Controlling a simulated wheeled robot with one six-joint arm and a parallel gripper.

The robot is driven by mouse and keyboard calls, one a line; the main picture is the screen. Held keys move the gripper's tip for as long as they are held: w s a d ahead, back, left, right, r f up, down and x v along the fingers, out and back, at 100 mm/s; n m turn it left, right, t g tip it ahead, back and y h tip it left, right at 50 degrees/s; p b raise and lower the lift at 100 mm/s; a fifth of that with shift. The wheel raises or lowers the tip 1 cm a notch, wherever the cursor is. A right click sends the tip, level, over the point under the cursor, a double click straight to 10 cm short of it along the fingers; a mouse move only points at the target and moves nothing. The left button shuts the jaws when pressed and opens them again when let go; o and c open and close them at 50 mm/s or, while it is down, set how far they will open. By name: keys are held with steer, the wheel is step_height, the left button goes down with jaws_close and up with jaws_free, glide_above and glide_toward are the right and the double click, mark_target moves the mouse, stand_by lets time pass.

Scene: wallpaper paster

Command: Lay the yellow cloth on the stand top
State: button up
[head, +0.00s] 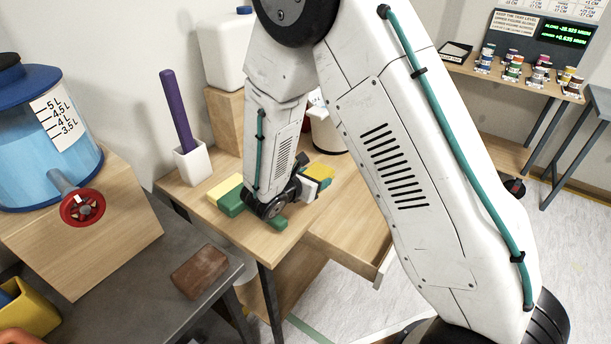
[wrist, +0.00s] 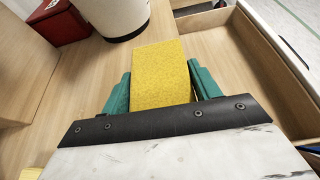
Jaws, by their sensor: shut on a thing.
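My gripper (wrist: 161,92) is shut on the yellow cloth (wrist: 161,72), which shows between its teal fingers in the wrist view. In the head view the cloth (head: 321,171) is partly hidden by my gripper (head: 312,183), above the wooden table (head: 185,190). Its far end comes close to the white round container in the picture; I cannot tell if they touch. A wooden block (head: 225,118) at the back of the table carries a white jug. I cannot tell which surface is the stand top.
A white container (wrist: 113,14) and a dark red box (wrist: 58,22) stand ahead. An open drawer (wrist: 257,62) lies to the right. Yellow and green blocks (head: 231,203) and a white holder (head: 193,163) with a purple stick are on the table. A brick (head: 199,271) lies in front.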

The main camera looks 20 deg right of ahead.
mark_target(309, 168)
steer(key=w, duration=0.5)
steer(key=shift+d+f, duration=0.2)
steer(key=shift+f, duration=0.1)
step_height(309, 168, down, 4)
steer(key=shift+r, duration=0.25)
steer(key=o, duration=1)
steer(key=shift+c, duration=0.2)
